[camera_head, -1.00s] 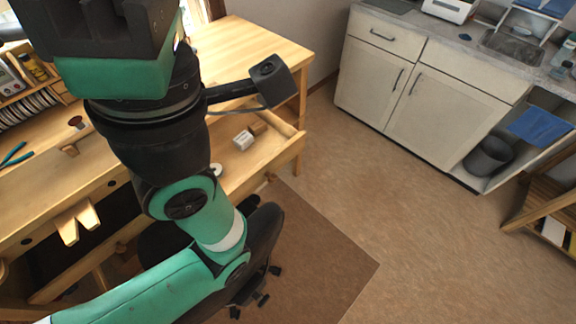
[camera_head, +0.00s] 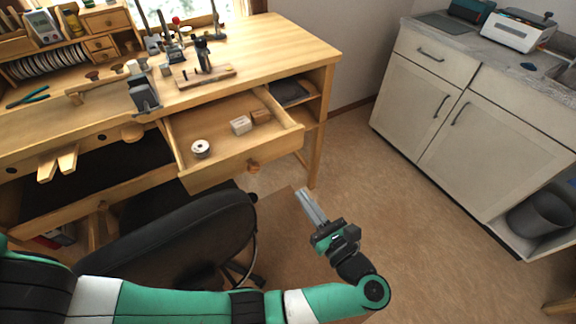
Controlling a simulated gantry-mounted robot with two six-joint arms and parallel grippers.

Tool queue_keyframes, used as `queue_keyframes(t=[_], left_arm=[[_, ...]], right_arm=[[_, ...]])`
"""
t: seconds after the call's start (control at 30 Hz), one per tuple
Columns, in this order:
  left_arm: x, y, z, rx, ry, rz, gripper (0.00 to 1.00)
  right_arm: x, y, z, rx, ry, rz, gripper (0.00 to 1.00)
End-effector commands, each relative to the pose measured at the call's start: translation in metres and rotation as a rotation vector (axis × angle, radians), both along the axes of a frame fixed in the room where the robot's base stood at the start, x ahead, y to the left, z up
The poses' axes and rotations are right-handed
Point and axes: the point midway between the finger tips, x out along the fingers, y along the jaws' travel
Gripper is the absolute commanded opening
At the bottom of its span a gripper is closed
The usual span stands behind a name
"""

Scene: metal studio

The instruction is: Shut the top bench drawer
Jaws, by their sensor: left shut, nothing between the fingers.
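The top bench drawer (camera_head: 217,169) is pulled well out from under the right part of the wooden workbench (camera_head: 262,55). It holds a white roll (camera_head: 201,148), a white box (camera_head: 240,125) and a small brown block (camera_head: 261,116). Its round wooden knob (camera_head: 253,167) is on the front panel. My left gripper (camera_head: 308,203) is shut and empty, in front of the drawer and to the right of the knob, apart from it in the picture. My right gripper is not in view.
A black chair (camera_head: 165,240) stands in front of the bench, close below the drawer. Tools stand on the benchtop, including a small vise (camera_head: 143,95). A white cabinet (camera_head: 445,120) stands at the right. Open floor (camera_head: 365,170) lies between bench and cabinet.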

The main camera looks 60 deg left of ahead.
Motion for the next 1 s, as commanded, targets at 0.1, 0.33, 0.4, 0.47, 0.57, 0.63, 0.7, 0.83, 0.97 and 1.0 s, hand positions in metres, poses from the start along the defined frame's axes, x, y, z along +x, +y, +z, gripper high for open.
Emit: queue_keyframes(t=[0.1, 0.33, 0.4, 0.47, 0.57, 0.63, 0.7, 0.83, 0.97, 1.0], left_arm=[[0.0, 0.003, 0.003, 0.0, -0.001, 0.001, 0.0], [-0.001, 0.035, 0.004, 0.0, -0.002, 0.005, 0.0], [-0.002, 0.05, 0.004, 0.0, -0.001, 0.005, 0.0], [-0.002, 0.064, 0.004, 0.0, -0.002, 0.005, 0.0], [-0.003, 0.086, 0.004, 0.001, -0.003, 0.005, 0.0], [-0.003, 0.101, 0.004, 0.001, -0.003, 0.005, 0.0], [-0.003, 0.114, 0.004, 0.001, -0.004, 0.005, 0.0], [-0.003, 0.131, 0.003, 0.0, -0.002, 0.001, 0.0], [-0.003, 0.139, 0.003, 0.001, -0.002, 0.0, 0.0], [-0.003, 0.14, 0.004, 0.001, -0.002, -0.001, 0.0]], right_arm=[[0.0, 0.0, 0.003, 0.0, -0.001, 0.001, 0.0], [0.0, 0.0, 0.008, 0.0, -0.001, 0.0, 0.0], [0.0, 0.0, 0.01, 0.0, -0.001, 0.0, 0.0], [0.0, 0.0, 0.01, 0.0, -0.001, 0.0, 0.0], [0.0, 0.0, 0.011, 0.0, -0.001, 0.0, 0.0], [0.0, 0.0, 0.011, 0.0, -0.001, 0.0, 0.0], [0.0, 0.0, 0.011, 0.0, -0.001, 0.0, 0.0], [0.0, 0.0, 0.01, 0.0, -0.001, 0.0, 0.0], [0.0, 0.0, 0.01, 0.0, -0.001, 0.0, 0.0], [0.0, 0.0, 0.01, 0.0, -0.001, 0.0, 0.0]])
